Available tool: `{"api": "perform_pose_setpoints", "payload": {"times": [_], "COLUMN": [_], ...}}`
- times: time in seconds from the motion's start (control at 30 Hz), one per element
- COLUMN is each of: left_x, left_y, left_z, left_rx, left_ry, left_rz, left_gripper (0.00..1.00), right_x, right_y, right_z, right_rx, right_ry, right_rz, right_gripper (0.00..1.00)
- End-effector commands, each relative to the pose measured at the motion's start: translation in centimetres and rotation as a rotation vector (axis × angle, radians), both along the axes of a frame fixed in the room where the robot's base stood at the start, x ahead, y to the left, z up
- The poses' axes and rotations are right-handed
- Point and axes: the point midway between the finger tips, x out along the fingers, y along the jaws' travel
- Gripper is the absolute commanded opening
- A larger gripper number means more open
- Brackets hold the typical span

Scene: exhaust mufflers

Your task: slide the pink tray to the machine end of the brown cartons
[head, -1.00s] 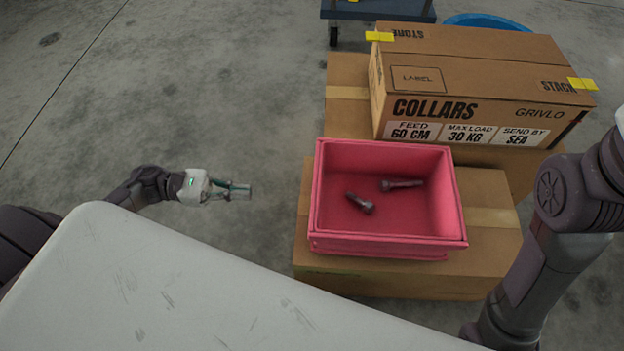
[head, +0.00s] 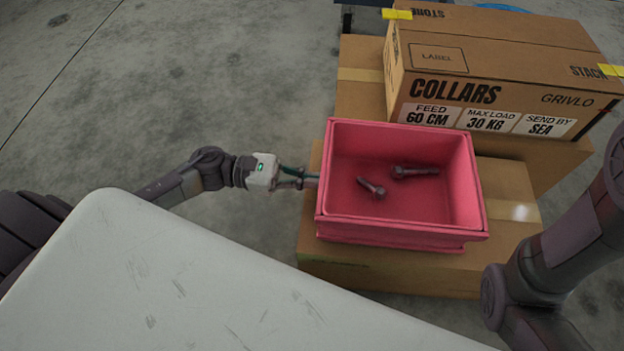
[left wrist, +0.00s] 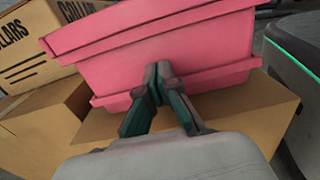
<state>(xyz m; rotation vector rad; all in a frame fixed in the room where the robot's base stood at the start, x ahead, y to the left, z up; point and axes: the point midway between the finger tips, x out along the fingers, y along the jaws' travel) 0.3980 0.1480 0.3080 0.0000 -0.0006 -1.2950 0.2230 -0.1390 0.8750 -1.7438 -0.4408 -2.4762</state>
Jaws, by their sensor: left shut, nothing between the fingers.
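The pink tray (head: 395,235) sits on a brown carton (head: 350,272) in front of a larger carton marked COLLARS. Two bolts (head: 371,188) lie inside it. My left gripper (head: 313,180) is shut and empty, with its fingertips at the tray's left wall. In the left wrist view the shut fingers (left wrist: 158,75) point at the tray's pink side (left wrist: 120,62) and appear to touch it or nearly so. The right arm shows at the right edge of the head view, but its gripper is out of view.
The COLLARS carton (head: 490,60) stands on another brown carton (head: 358,105) behind the tray. A pale worktop-like surface (head: 180,280) fills the lower left. Bare carton top shows to the right of the tray (head: 510,195). Concrete floor (head: 200,80) is open at the left.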

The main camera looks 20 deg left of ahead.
Motion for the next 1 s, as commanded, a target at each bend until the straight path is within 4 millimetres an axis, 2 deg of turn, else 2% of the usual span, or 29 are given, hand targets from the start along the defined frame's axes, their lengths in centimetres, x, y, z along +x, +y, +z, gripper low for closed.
{"api": "perform_pose_setpoints", "payload": {"times": [0.3, 0.57, 1.0], "left_x": [0.0, 0.8, 1.1], "left_y": [-0.2, -3.2, -3.0], "left_z": [0.0, 0.1, -0.1], "left_rx": [-0.001, -0.001, 0.001], "left_ry": [0.001, 0.0, -0.001], "left_rz": [-0.001, -0.002, -0.001], "left_gripper": [0.0, 0.0, 0.0], "right_x": [0.0, 0.0, 0.1], "right_y": [0.0, 0.0, 0.0], "right_z": [0.0, 0.1, -0.3], "right_rx": [0.0, 0.0, 0.0], "right_ry": [0.0, -0.002, 0.004], "right_rz": [0.0, 0.001, 0.0], "right_gripper": [0.42, 0.42, 0.42]}}
